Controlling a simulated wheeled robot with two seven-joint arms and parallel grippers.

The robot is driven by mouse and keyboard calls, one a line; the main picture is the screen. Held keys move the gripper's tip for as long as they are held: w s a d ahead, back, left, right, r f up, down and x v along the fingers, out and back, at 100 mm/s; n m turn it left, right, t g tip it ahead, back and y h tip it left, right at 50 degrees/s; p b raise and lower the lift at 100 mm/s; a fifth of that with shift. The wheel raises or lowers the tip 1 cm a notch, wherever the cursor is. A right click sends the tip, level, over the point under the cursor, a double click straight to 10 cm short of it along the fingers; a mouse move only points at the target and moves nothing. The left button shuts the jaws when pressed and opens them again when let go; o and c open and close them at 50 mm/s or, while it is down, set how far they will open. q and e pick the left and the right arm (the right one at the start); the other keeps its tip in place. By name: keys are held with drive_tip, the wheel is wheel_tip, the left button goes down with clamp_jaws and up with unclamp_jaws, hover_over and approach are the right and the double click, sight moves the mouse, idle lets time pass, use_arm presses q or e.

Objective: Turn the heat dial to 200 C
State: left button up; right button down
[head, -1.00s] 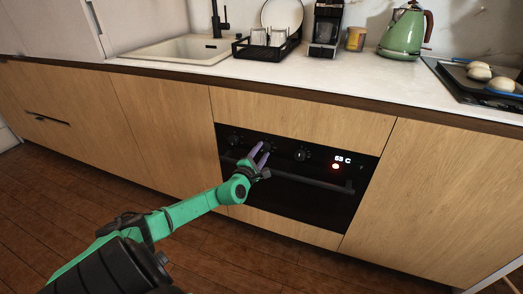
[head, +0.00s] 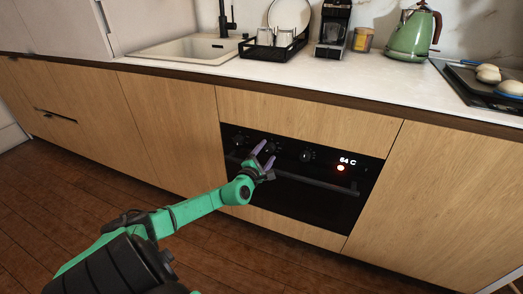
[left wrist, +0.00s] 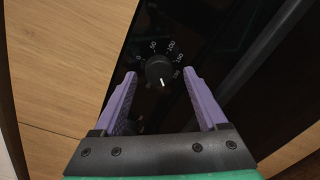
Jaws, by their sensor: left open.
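The black oven (head: 300,190) is set in the wooden cabinet front, with a row of round knobs on its upper panel. In the left wrist view the heat dial (left wrist: 158,68) is a black knob with white numbers around it; 50 and 100 are readable. Its white mark points down and slightly right in that view; the number there is too small to read. My left gripper (head: 265,152) is at the panel. In the wrist view its open purple fingers (left wrist: 160,76) lie either side of the dial, with a gap on both sides. My right gripper is not in view.
The oven handle (head: 315,181) runs below the knobs, close to my gripper. Another knob (head: 307,155) is to the right. The floor in front is clear.

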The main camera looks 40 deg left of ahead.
use_arm(q)
drive_tip(key=p+v, duration=0.4)
drive_tip(key=v, duration=1)
drive_tip(key=shift+s, duration=0.15)
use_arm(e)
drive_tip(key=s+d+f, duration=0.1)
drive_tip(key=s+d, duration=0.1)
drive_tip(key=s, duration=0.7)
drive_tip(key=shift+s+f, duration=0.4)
